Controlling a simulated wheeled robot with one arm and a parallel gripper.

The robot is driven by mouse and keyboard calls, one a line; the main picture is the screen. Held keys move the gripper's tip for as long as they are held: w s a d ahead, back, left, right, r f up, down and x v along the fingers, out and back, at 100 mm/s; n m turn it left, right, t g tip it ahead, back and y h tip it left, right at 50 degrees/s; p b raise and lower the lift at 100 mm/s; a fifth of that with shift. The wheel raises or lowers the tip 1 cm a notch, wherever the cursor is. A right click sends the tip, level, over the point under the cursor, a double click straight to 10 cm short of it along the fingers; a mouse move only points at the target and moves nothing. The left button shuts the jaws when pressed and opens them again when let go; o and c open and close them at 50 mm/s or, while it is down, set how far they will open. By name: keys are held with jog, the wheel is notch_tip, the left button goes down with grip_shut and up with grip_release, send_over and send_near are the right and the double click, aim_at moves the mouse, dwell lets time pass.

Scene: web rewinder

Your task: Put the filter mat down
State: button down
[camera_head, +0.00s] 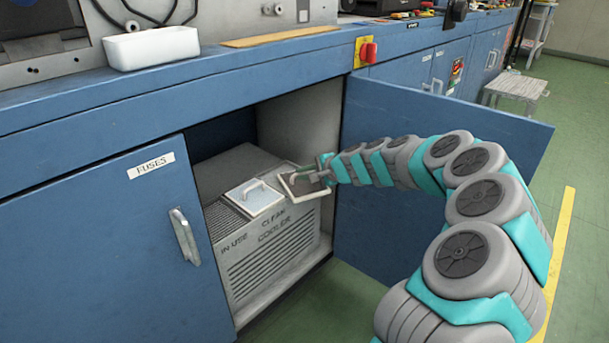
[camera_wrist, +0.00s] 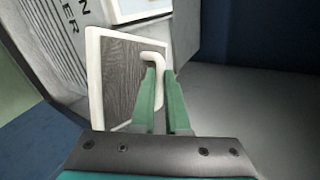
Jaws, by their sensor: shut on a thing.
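A dark grey filter mat (camera_head: 298,185) with a pale frame is at the right end of the cooler's top, near the front edge. In the wrist view the mat (camera_wrist: 120,78) shows a white bent handle. My gripper (camera_head: 325,172) is shut on that handle; its green fingers (camera_wrist: 164,88) close around it. I cannot tell whether the mat touches the cooler. A second, pale mat (camera_head: 262,200) with a white frame and handle lies on the cooler (camera_head: 262,262), left of the dark one. The cooler's front reads "IN USE", "CLEAN" and "COOLER".
The cooler stands inside an open blue cabinet. The open door (camera_head: 440,165) is on the right, behind my arm. A closed door marked "FUSES" (camera_head: 115,245) is on the left. The cooler's top behind the mats looks clear. A white tray (camera_head: 152,48) stands on the bench above.

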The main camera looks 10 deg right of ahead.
jog(key=c, duration=0.9)
grip_release()
jog(key=shift+s+d+r, duration=0.2)
jog(key=shift+r, duration=0.15)
jog(key=p+v, duration=0.1)
jog(key=v, duration=1)
jog(key=shift+s+d, duration=0.1)
jog(key=shift+s, duration=0.1)
